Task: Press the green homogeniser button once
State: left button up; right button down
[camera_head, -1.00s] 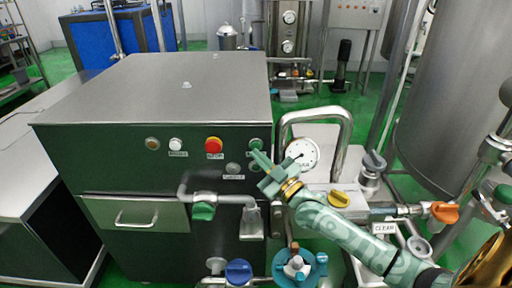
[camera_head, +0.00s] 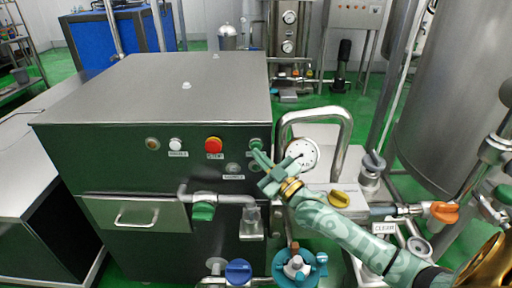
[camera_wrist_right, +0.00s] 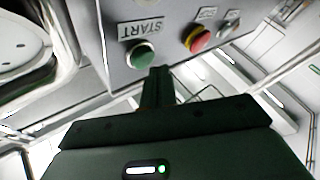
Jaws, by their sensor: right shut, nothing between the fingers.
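The green button (camera_head: 256,144) sits at the right end of the control row on the dark front of the homogeniser (camera_head: 110,160). My left gripper is not in view.
A red stop button (camera_head: 214,145), a white button (camera_head: 176,144) and an amber lamp (camera_head: 153,143) share the panel. A bent pipe with a green valve handle (camera_head: 203,211) projects below. A round gauge (camera_head: 302,154) and a steel loop pipe (camera_head: 345,130) stand right of my gripper.

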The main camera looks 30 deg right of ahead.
jog(key=shift+w+d, duration=0.2)
jog(key=shift+w, duration=0.05)
jog(key=shift+w+d, duration=0.25)
jog(key=shift+w, duration=0.1)
dwell(0.7)
jog(key=shift+a, duration=0.1)
jog(key=shift+s+a+p, duration=0.4)
jog(key=shift+s+p, duration=0.2)
jog(key=shift+s, duration=0.1)
